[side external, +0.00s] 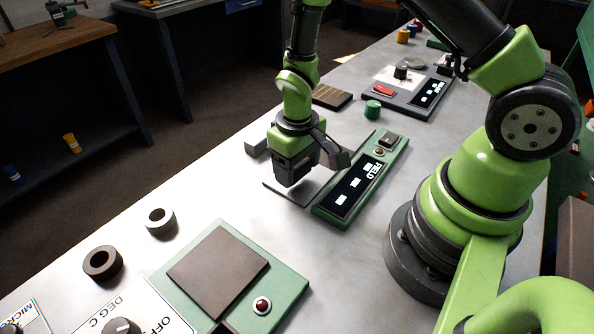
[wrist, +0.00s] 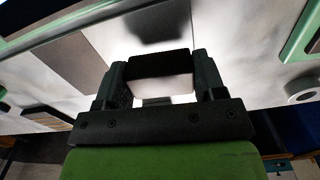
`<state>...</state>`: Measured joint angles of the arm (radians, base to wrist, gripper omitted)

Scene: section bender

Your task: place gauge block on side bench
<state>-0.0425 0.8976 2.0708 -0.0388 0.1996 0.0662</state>
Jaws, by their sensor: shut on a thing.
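My gripper (side external: 291,178) points down over the metal worktop, beside a green instrument marked FIELD (side external: 362,178). In the wrist view my gripper (wrist: 161,80) is shut on a block with a dark face and a bright face, which I take to be the gauge block (wrist: 160,66). The block sits between the two fingers. In the side view the held block is mostly hidden by the gripper. A grey block-like piece (side external: 256,146) shows just left of the gripper; I cannot tell what it is.
A wooden-topped bench (side external: 45,40) stands across the floor at the left.

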